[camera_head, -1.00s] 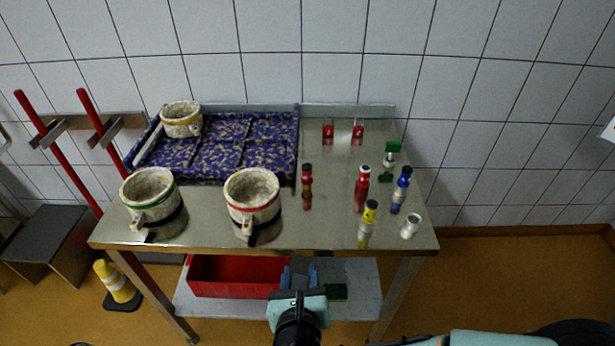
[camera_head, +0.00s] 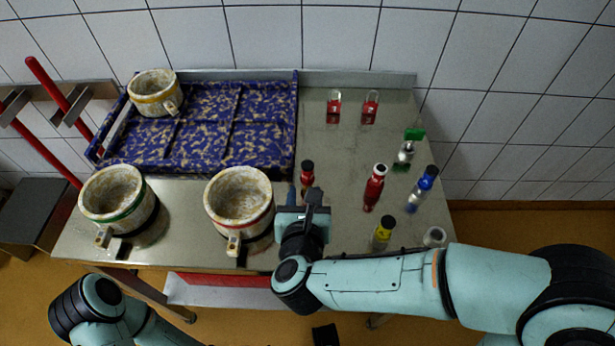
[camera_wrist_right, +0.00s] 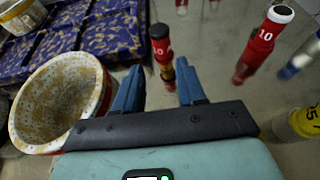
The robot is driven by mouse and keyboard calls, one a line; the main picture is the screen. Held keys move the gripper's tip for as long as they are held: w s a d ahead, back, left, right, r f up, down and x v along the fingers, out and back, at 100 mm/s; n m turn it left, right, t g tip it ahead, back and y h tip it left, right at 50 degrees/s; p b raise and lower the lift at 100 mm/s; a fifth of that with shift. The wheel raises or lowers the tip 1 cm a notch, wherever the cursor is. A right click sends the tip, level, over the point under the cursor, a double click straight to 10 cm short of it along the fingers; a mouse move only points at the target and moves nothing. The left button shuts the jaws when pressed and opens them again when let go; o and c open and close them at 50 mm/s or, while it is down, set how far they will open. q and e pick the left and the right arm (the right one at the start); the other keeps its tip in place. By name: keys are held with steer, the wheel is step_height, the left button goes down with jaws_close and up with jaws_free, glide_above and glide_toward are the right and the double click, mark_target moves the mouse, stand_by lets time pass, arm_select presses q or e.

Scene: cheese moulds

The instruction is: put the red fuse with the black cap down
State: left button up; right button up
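The red fuse with the black cap (camera_head: 307,178) stands upright on the steel table, in front of the blue tray's right corner.
A green-banded mould (camera_head: 115,197) and a red-banded mould (camera_head: 238,196) stand left of the gripper. A yellow-banded mould (camera_head: 153,92) is on the blue tray (camera_head: 215,122). Right are a white-capped red fuse (camera_head: 375,190), a yellow fuse (camera_head: 383,234) and a blue fuse (camera_head: 421,192).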

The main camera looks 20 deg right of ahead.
mark_target(307, 177)
steer(key=x, duration=0.9)
steer(key=shift+w+d+f, duration=0.15)
steer(key=shift+d, duration=0.05)
steer(key=shift+c, duration=0.3)
jaws_close()
